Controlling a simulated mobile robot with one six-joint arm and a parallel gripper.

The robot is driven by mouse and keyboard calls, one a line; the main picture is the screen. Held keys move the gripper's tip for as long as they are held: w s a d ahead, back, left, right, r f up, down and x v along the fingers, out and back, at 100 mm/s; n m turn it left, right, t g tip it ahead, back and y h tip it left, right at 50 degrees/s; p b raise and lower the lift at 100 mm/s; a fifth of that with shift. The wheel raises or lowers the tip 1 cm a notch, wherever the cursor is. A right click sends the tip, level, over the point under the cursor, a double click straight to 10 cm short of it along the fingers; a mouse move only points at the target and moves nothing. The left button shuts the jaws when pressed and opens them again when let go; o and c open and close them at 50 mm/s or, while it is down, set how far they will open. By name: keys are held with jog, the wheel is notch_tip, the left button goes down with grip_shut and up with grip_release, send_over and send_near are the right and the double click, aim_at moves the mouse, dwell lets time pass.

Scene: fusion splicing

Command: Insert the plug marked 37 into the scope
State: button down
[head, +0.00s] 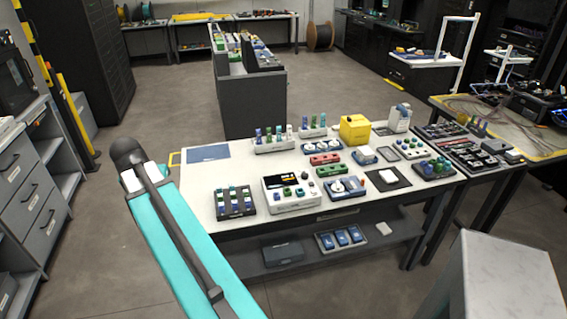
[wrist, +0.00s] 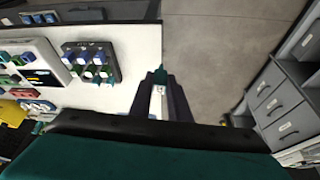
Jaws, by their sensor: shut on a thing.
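In the wrist view my gripper (wrist: 160,77) is shut on a plug (wrist: 158,98). The plug shows a pale face with a small dark mark, too small to read surely. My gripper is over the end of the white table, beside a dark tray of plugs. In the head view my teal arm is at left and the gripper and held plug are hidden. The scope seems to be the white instrument (head: 291,195) with a dark screen and several ports on the table front. It also shows at the left of the wrist view (wrist: 38,72), apart from my gripper.
A dark tray (head: 249,212) of green and blue plugs stands left of the instrument. Racks of plugs (head: 275,145), a yellow box (head: 354,129) and small devices crowd the table behind. A blue mat (head: 208,153) lies at the back left. The table's left front corner is bare.

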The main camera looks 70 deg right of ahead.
jog(key=s+d+m+g, duration=0.3)
jog(key=s+d+m, duration=0.5)
jog(key=s+d, duration=0.8)
jog(key=s+d+m+g+y+p, duration=0.1)
jog(key=s+d+m, duration=0.7)
jog(key=s+d, duration=0.9)
jog(key=shift+s+d+g, duration=0.15)
jog(key=shift+d+g, duration=0.3)
jog(key=shift+g, duration=0.45)
jog(key=shift+f, duration=0.15)
jog(key=shift+f+b, duration=1.35)
jog(key=shift+f, duration=1.2)
jog(key=shift+f+b, duration=0.95)
jog(key=shift+f, duration=0.95)
jog(key=c, duration=1.6)
grip_release()
